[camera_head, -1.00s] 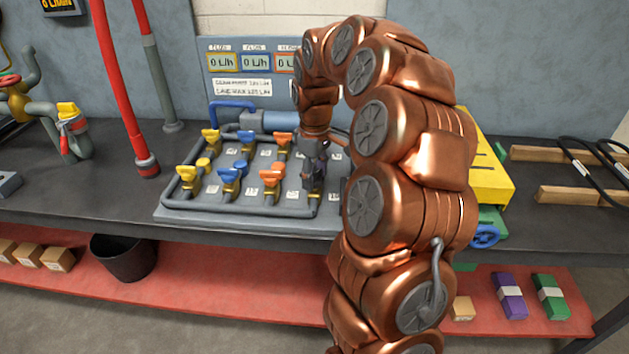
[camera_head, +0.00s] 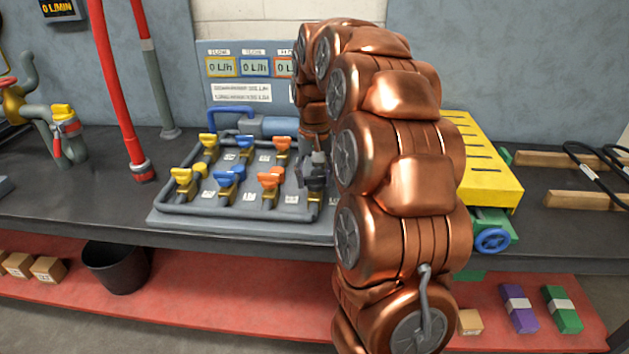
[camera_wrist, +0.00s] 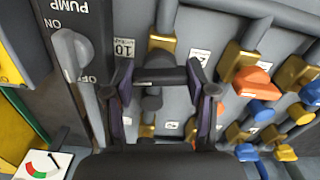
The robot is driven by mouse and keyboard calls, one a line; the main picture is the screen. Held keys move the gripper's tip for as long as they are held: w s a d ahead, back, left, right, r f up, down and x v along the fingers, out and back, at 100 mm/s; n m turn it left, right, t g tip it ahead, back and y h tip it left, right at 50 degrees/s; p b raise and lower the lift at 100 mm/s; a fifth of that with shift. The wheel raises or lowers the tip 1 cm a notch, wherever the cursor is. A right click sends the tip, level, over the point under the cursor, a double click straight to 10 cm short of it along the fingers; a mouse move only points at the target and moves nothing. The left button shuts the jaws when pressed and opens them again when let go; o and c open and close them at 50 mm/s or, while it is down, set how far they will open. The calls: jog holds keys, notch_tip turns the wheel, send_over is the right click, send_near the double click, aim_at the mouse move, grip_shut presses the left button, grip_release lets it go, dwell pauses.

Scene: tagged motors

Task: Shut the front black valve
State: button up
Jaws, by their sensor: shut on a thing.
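The front black valve (camera_head: 316,184) stands at the front right corner of the grey valve board (camera_head: 175,219). In the wrist view its dark handle (camera_wrist: 160,75) lies crosswise between my fingers, with its brass body (camera_wrist: 161,44) above. My gripper (camera_wrist: 163,92) is shut on this handle, one finger at each end. In the head view my gripper (camera_head: 312,168) comes down on the valve from above, partly hidden behind my copper arm.
The front orange valve (camera_head: 270,179) is just left of my gripper, with blue (camera_head: 229,179) and yellow (camera_head: 184,178) valves beyond. A grey pump switch (camera_wrist: 76,55) stands beside my gripper in the wrist view. A yellow slotted block (camera_head: 478,170) is right of my arm.

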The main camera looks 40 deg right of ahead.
aim_at(315, 176)
jog(key=shift+m, duration=1.1)
jog(key=o, duration=1.2)
jog(key=shift+c, duration=0.2)
jog(key=shift+r, duration=0.1)
notch_tip(315, 176, up, 12)
dwell(0.5)
